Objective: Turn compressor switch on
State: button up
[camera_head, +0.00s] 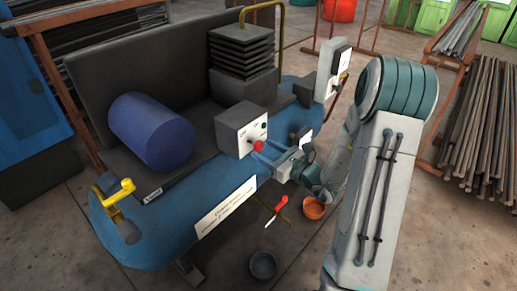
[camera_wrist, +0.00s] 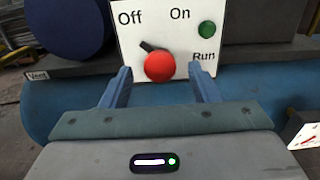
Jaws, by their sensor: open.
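The compressor switch (camera_wrist: 159,66) is a red round knob with a black pointer, on a white panel (camera_wrist: 185,35) marked Off, On and Run. The pointer tilts up and left, toward Off. A green round light or button (camera_wrist: 207,29) sits above Run. In the head view the red knob (camera_head: 258,146) is on the front of a dark grey box (camera_head: 228,130). My gripper (camera_wrist: 165,84) is open, its two blue fingers on either side of and just below the knob in the wrist view. I cannot tell whether they touch it. In the head view my gripper (camera_head: 268,153) is beside the knob.
A blue cylinder (camera_head: 152,131) lies left of the box on the blue-based machine (camera_head: 150,225). A yellow handle (camera_head: 115,190) stands at its left end. An orange bowl (camera_head: 314,209) and dark bucket (camera_head: 263,264) are on the floor. Pipes (camera_head: 480,130) are stacked at right.

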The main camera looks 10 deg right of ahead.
aim_at(261, 148)
jog(key=shift+x, duration=1.7)
jog(key=shift+s, duration=0.1)
jog(key=c, duration=1)
